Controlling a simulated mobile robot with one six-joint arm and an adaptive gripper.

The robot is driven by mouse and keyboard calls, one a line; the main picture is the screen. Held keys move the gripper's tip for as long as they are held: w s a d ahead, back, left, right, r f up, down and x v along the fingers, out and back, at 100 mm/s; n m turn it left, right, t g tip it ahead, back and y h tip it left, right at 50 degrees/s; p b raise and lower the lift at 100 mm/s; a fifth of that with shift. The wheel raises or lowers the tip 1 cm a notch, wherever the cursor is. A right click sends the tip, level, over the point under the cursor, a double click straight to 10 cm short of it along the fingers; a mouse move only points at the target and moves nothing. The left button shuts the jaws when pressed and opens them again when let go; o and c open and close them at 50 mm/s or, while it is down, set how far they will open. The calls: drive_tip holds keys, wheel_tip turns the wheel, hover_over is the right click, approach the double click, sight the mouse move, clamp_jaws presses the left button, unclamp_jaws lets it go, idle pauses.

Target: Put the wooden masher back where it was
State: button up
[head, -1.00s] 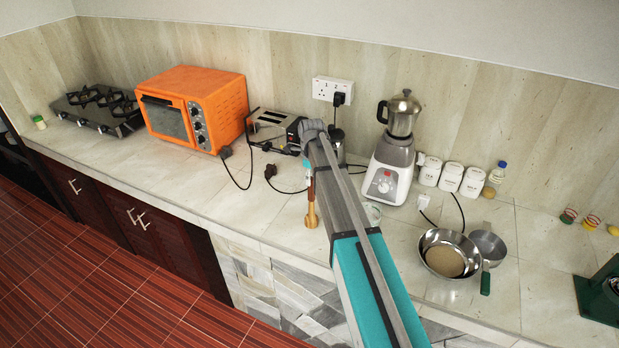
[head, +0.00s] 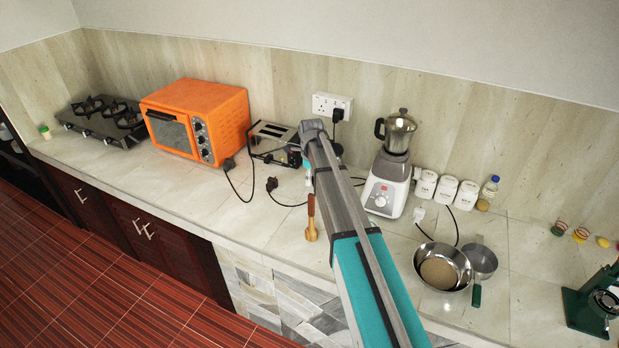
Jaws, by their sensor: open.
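The wooden masher (head: 311,231) is upright on the stone counter, near the front edge, with its pale broad end down and its reddish-brown handle up. It shows just left of my arm in the head view. My gripper (head: 310,184) is at the top of the handle, mostly hidden behind my own arm links. Its jaws are open, but the fingertips are too small and covered to show whether they touch the handle.
A toaster (head: 272,143) and orange oven (head: 198,121) stand behind and left. A blender (head: 390,170), white canisters (head: 446,190) and a metal bowl (head: 443,267) are to the right. Loose cords lie behind the masher. Counter left of the masher is clear.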

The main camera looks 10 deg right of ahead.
drive_tip(key=shift+r, duration=0.35)
idle(0.6)
drive_tip(key=s+n, duration=2.5)
drive_tip(key=s, duration=0.4)
drive_tip(key=shift+s+a, duration=0.15)
drive_tip(key=shift+a, duration=0.1)
wheel_tip(320, 180, down, 16)
drive_tip(key=b, duration=1.6)
